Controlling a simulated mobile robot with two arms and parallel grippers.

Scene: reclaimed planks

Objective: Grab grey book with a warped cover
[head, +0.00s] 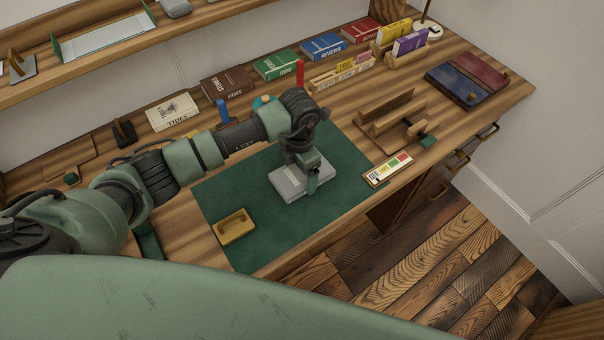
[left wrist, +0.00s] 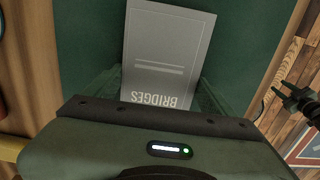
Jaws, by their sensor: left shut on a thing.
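The grey book (head: 288,183) is at the green mat in the middle of the desk. In the left wrist view the grey book (left wrist: 166,50) shows a plain cover with the title BRIDGES, upside down. My left gripper (head: 312,182) points down over the book and is shut on its near, title-end edge. The fingertips are partly hidden in both views. I cannot tell whether the book rests on the mat or is slightly raised, and any warp is too small to see.
A green mat (head: 240,190) bears a yellow tray (head: 235,227). A colour-labelled strip (head: 388,169) and wooden stand (head: 385,120) are right of the book. Several books, including a cream TIDES book (head: 172,112), line the back. Blue and red books (head: 457,84) lie far right.

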